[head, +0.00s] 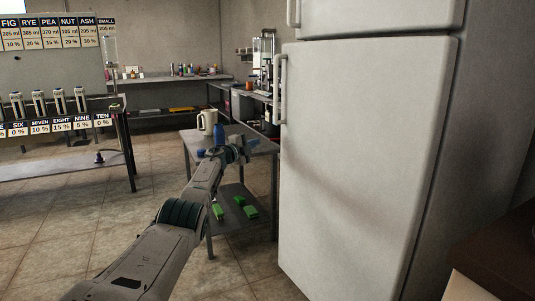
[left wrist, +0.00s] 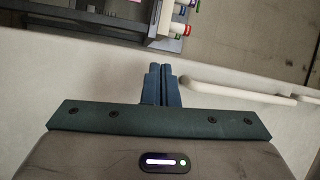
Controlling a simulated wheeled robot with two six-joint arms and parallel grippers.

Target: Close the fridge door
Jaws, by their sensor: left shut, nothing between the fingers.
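The white fridge's large lower door (head: 365,150) fills the right of the head view. Its handle edge lies a little left of the upper door's edge, so it looks slightly ajar; I cannot tell how wide the gap is. Its handle (head: 283,88) is a vertical bar on the left edge. My left gripper (head: 250,149) is shut and empty, left of the door and below the handle. In the left wrist view the shut fingers (left wrist: 162,80) point at a pale surface, with a white bar handle (left wrist: 240,92) to their right. My right gripper is not in view.
A small metal table (head: 190,139) with a cream jug (head: 207,120) stands behind my left arm, with green items on its lower shelf. A counter with a coffee machine is behind. A dark-topped cabinet (head: 500,250) is at the lower right. Tiled floor is free at left.

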